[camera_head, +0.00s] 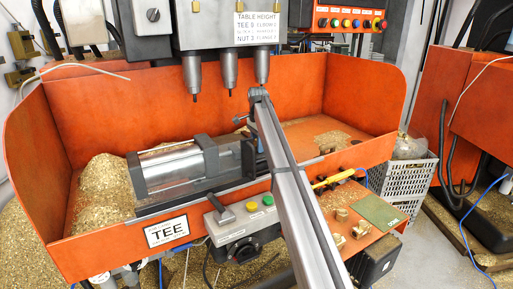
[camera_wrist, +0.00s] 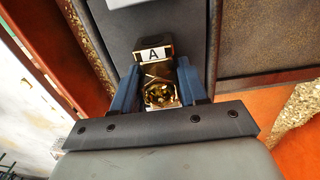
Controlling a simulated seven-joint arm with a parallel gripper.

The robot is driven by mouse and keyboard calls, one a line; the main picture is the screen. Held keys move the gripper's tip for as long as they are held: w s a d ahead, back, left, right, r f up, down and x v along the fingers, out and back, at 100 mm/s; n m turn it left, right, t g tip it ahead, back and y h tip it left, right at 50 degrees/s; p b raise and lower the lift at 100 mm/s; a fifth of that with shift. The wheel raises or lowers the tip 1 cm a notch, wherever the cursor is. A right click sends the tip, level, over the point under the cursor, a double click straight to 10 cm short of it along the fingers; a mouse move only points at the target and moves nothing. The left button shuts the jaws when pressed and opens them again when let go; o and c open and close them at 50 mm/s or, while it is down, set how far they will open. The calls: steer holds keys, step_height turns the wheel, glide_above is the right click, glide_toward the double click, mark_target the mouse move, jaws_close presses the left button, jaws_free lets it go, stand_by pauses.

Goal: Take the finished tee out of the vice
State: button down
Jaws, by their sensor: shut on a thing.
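The brass tee (camera_wrist: 160,94) sits between the two blue fingers of my gripper (camera_wrist: 158,88) in the wrist view. Its open, threaded-looking end faces the camera, and a white label with the letter A sits just beyond it. My gripper is shut on the tee. Dark grey metal of the vice (camera_wrist: 105,28) lies close beyond the fingers. My arm hides most of the gripper and the tee there, so I cannot tell whether the jaws still touch the tee.
Three drill spindles (camera_head: 230,72) hang above the vice. The orange tray walls (camera_head: 290,90) surround it, with brass chips (camera_head: 102,190) heaped at left. A front control box (camera_head: 240,218) and an orange shelf with brass fittings (camera_head: 340,216) and a green plate (camera_head: 380,211) stand nearer.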

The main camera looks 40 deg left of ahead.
steer(key=shift+r, duration=3.55)
